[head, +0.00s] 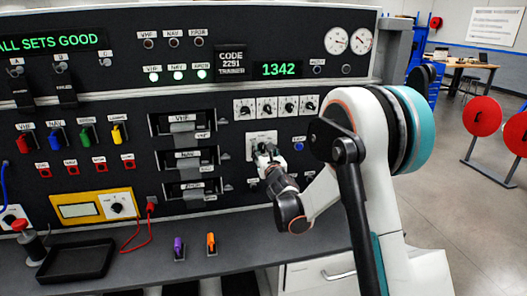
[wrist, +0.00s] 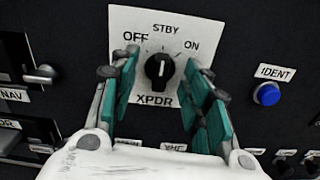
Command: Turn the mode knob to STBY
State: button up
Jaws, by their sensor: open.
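The mode knob (wrist: 159,69) is a small black round knob with a white pointer line. It sits on a white plate (wrist: 154,14) marked OFF, STBY, ON and XPDR. Its pointer looks roughly upright, toward the STBY side; the exact angle is hard to tell. My gripper (wrist: 163,76) is open, with one green-padded finger to the left and one to the right of the knob, apart from it. In the head view my gripper (head: 267,153) is in front of the white plate (head: 260,137) and hides the knob.
A blue IDENT button (wrist: 267,94) is right of the plate. A metal latch (wrist: 42,74) by the NAV label is to the left. Several small dials (head: 273,106) sit above. A desk ledge (head: 130,262) with a black tray (head: 76,260) runs below the panel.

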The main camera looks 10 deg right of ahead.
aim_at(264, 150)
jog(key=shift+s+b, duration=0.3)
jog(key=shift+s, duration=1.85)
jog(key=s+d+r+m+g+h, duration=0.15)
jog(key=s+r+m, duration=0.25)
jog(key=s+m, duration=0.45)
jog(key=s+d+r+m+g+h, duration=0.1)
jog(key=s+d+r+m+g, duration=0.25)
jog(key=s+m, duration=0.5)
jog(key=s+a+f+m+g, duration=0.1)
jog(key=s+f+m+g, duration=0.1)
jog(key=s+m, duration=0.4)
jog(key=s+a+f+m+g+y, duration=0.1)
jog(key=s+m, duration=0.5)
jog(key=s, duration=0.7)
jog(key=s+a+f+m+g+y, duration=0.1)
jog(key=s+a+f+m+g, duration=0.2)
jog(key=s+m, duration=0.3)
jog(key=s+f, duration=0.1)
jog(key=s, duration=0.2)
jog(key=shift+s+f, duration=0.3)
jog(key=shift+s, duration=0.05)
